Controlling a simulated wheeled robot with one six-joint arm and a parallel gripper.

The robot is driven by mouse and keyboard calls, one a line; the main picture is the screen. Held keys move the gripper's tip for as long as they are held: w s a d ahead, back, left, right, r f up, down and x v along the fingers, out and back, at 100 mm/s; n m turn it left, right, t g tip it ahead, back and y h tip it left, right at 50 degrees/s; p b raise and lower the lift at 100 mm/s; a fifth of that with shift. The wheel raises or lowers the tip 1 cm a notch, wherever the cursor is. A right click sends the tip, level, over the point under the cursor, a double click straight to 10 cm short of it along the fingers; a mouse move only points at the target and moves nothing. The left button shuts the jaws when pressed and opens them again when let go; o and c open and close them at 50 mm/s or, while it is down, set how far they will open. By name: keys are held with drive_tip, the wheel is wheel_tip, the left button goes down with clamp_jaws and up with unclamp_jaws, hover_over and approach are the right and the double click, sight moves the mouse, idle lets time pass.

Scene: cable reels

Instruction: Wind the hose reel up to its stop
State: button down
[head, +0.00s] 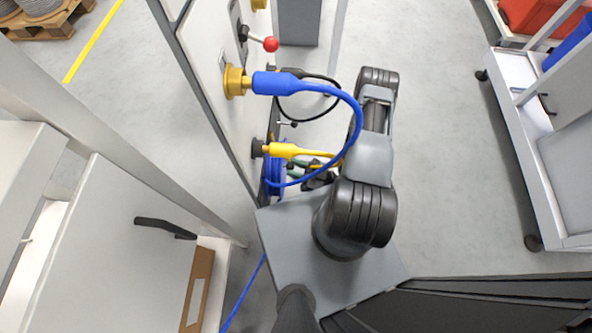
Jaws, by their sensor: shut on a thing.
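The hose reel (277,172) is a blue drum mounted low on the side of a pale upright panel. The yellow plug and the edge of the panel hide part of it. A blue hose (243,293) runs on the floor below it, toward the bottom of the picture. My gripper (312,181) is a dark shape close to the right of the reel, partly covered by the yellow and blue cables. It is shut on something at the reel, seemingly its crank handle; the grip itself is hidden. The stop does not show clearly.
A blue plug (272,83) sits in a brass socket on the panel, its cable looping past my arm. A yellow plug (288,151) is below it. A red-knobbed lever (270,44) sticks out above.

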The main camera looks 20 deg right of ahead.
drive_tip(key=shift+w+d+r+m+t+h+p, duration=0.1)
drive_tip(key=shift+w+d+m+t+h+p, duration=0.15)
drive_tip(key=shift+w+m+t+h, duration=0.75)
drive_tip(key=shift+d+m+g+h+p, duration=0.15)
drive_tip(key=shift+d+m+h+p, duration=0.1)
drive_tip(key=shift+m, duration=1.4)
drive_tip(key=shift+w+d+r+m+t+h+p, duration=0.15)
drive_tip(key=shift+w+m+t+h, duration=0.45)
drive_tip(key=shift+m, duration=0.75)
drive_tip(key=shift+d+f+h, duration=0.1)
drive_tip(key=shift+f+h, duration=0.05)
drive_tip(key=shift+h, duration=0.1)
drive_tip(key=c, duration=0.9)
unclamp_jaws()
drive_tip(key=shift+s, duration=0.1)
drive_tip(key=shift+o, duration=0.2)
drive_tip(key=v, duration=0.7)
drive_tip(key=shift+d, duration=0.2)
drive_tip(key=shift+s, duration=0.1)
